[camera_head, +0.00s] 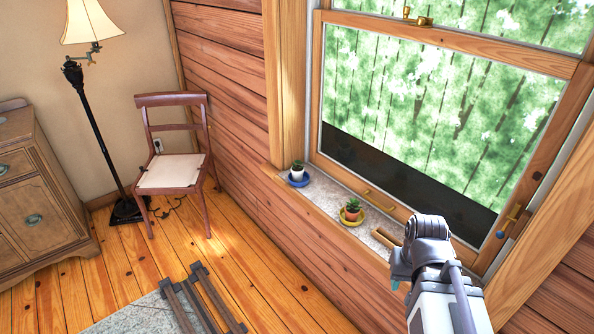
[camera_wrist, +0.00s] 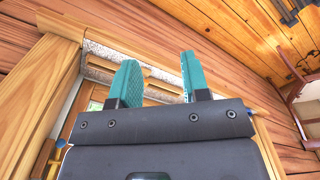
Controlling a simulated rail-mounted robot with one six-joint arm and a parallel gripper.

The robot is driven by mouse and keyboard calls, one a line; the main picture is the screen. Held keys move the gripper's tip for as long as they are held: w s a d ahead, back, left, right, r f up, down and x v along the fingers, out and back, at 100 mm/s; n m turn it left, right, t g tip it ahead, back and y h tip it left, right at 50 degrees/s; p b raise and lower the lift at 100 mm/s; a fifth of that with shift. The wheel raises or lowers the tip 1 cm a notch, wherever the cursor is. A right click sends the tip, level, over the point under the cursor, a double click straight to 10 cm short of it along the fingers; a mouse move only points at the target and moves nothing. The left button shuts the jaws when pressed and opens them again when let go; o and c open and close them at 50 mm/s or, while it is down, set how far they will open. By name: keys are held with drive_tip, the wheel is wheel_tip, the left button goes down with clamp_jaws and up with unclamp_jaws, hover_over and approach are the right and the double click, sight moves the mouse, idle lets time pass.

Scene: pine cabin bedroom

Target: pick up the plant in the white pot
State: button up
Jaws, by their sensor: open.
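The plant in the white pot (camera_head: 297,174) is a small green plant standing upright on a blue saucer (camera_head: 304,183), at the far left end of the stone windowsill (camera_head: 325,200). My gripper (camera_head: 395,285) is at the lower right in the head view, near the other end of the sill and well apart from the white pot. In the wrist view its two teal fingers (camera_wrist: 160,72) are spread with nothing held between them. The white pot does not show in the wrist view.
A second plant in a terracotta pot (camera_head: 352,212) stands on a yellow saucer (camera_head: 351,221) between the white pot and my gripper. A wooden piece (camera_head: 387,237) lies on the sill beside my arm. The window frame (camera_head: 360,188) borders the sill. A chair (camera_head: 172,172) stands left.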

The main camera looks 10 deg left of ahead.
idle(0.5)
drive_tip(key=o, duration=1.1)
